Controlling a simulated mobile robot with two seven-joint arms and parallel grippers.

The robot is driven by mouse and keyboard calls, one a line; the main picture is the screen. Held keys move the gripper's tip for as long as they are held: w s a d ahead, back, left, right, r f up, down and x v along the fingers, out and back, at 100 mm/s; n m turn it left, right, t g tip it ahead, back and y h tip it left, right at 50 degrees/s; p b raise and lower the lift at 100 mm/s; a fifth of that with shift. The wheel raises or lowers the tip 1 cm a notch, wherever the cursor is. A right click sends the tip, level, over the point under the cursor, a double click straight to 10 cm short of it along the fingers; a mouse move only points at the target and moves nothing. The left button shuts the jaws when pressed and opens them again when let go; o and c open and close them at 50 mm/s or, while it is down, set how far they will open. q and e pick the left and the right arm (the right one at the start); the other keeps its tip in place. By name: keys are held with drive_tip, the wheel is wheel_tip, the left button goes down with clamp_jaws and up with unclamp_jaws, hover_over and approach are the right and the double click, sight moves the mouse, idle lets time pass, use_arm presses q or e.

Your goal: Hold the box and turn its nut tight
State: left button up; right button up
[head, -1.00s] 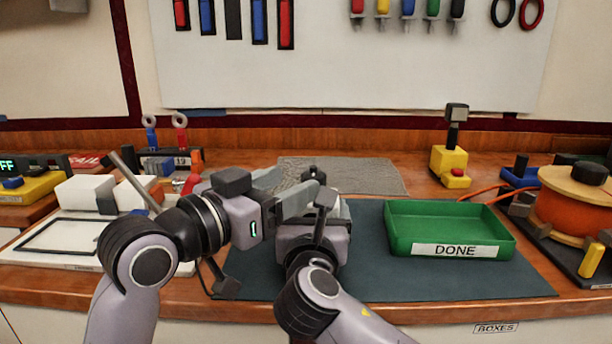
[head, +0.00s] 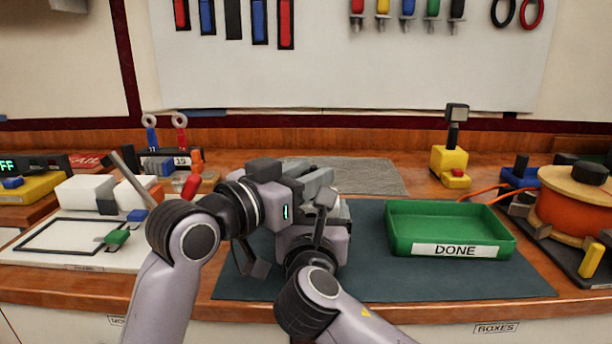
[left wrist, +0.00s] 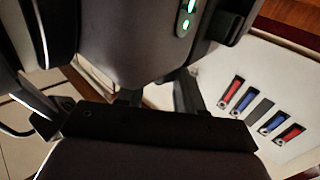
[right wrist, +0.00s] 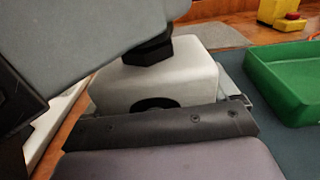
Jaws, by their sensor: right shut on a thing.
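The pale grey box (right wrist: 185,80) shows in the right wrist view, with a dark round opening in its near face. A black nut (right wrist: 150,52) stands on its top. My right gripper (right wrist: 165,110) is shut on the box, low in the head view. My left gripper (head: 318,183) reaches in from the left above the box; one of its fingers covers part of the nut in the right wrist view. Its grip on the nut is hidden. In the head view my grippers hide most of the box. The left wrist view shows neither box nor nut.
A green tray marked DONE (head: 450,249) stands to the right on a dark mat (head: 385,280). At the left is a white board (head: 45,255) with a green piece (head: 116,237).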

sight(303, 173)
use_arm(q)
drive_tip(key=shift+m+g+h, duration=0.5)
drive_tip(key=shift+h, duration=0.1)
drive_tip(key=shift+w+a+f+m+g+h, duration=0.1)
drive_tip(key=shift+w+m+g+h, duration=0.05)
drive_tip(key=shift+m+g+h, duration=0.65)
drive_tip(key=shift+w+a+f+m+g+h, duration=0.1)
drive_tip(key=shift+m+g+h, duration=0.4)
drive_tip(key=shift+g, duration=0.5)
drive_tip(key=shift+w+m+g+h, duration=0.15)
drive_tip(key=shift+m+g+h, duration=0.45)
drive_tip(key=shift+m+g, duration=0.65)
drive_tip(key=shift+r+g+h, duration=0.1)
drive_tip(key=shift+g+h, duration=0.2)
drive_tip(key=shift+g, duration=0.25)
drive_tip(key=o, duration=1.1)
drive_tip(key=shift+a, duration=0.1)
drive_tip(key=shift+c, duration=0.2)
drive_tip(key=shift+r, duration=0.15)
wheel_tip(303, 173, up, 10)
drive_tip(key=shift+f, duration=0.1)
